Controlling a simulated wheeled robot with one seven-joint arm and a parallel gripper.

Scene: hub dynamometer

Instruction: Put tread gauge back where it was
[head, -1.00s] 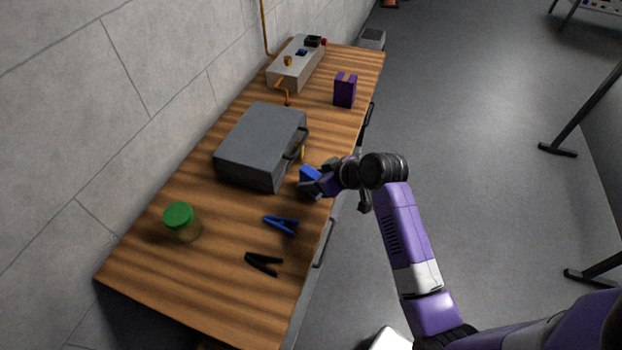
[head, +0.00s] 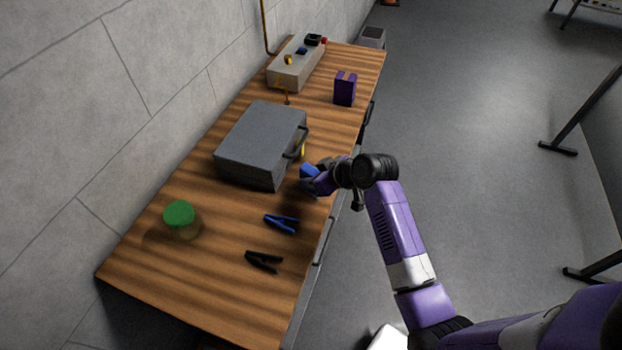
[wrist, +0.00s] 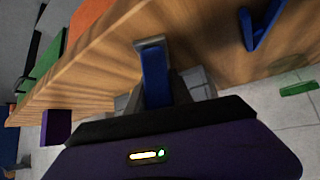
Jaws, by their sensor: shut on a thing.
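The tread gauge, a blue bar with a grey end (wrist: 155,75), is between the fingers of my gripper (wrist: 160,92) in the wrist view. In the head view the blue gauge (head: 309,171) shows at my gripper (head: 314,184), over the bench's right edge part, just right of the grey case. My gripper is shut on it. The gauge's lower part is hidden by the fingers. I cannot tell whether it touches the bench top.
The wooden bench (head: 225,275) bears a grey case (head: 250,145) with a dark handle, a green-lidded jar (head: 179,216), a blue clamp (head: 281,222), a black clamp (head: 263,261), a purple box (head: 345,90) and a beige unit (head: 290,70). A small yellow thing (head: 302,150) is beside the case.

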